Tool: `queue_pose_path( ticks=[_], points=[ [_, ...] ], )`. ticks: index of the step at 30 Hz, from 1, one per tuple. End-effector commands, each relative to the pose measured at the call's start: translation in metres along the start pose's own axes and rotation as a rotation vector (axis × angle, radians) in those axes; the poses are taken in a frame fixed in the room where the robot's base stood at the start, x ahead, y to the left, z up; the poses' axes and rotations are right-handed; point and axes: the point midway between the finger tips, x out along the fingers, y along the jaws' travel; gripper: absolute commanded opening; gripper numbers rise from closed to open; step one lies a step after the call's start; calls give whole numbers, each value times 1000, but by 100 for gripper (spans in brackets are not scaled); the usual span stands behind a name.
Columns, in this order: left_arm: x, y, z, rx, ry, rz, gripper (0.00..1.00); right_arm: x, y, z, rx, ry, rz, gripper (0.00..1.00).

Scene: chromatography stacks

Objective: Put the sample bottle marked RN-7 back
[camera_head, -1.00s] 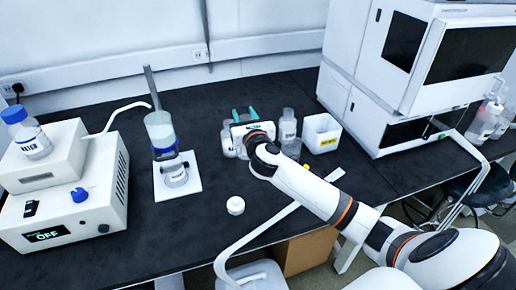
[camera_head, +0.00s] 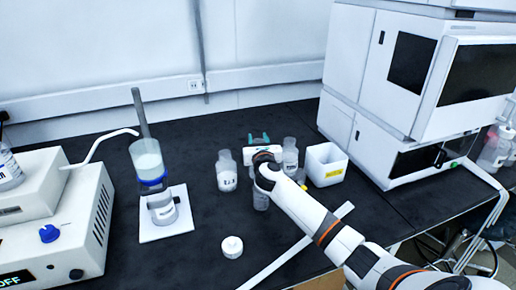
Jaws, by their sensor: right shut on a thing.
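My right gripper (camera_head: 259,137) is at the middle of the bench, with a white body and teal fingers. It is shut on a small clear bottle (camera_head: 261,200), whose lower part shows under my wrist. The wrist hides its top and I cannot read its mark. A clear labelled bottle (camera_head: 227,172) stands just left of my gripper; its mark is too small to read. Another clear bottle (camera_head: 290,155) stands just right, partly behind my arm. My left gripper is not in view.
A white bin (camera_head: 326,166) with a yellow label stands right of the bottles, near the large white instrument (camera_head: 400,80). A round white cap (camera_head: 231,247) lies in front. A filter flask (camera_head: 147,158) stands left on a white plate (camera_head: 165,228). Bench between is clear.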

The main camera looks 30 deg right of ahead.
Motion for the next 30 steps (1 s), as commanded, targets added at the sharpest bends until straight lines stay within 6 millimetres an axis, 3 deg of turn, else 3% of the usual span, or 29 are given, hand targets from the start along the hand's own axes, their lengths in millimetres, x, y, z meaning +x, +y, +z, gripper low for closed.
queue_pose_path(
  ticks=[3, 15, 16, 19, 30],
  points=[
    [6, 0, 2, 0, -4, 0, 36, 0, 0, 14, 1, 2, 0, 0],
    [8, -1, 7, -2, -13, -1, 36, 0, 0, 18, 0, 3, -1, 0],
    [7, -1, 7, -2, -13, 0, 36, 0, 0, 18, 0, 2, -1, 42],
    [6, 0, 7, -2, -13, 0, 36, 0, 0, 18, 0, 1, -1, 58],
    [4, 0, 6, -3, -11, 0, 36, -2, 0, 15, 0, 1, -1, 59]
  ],
)
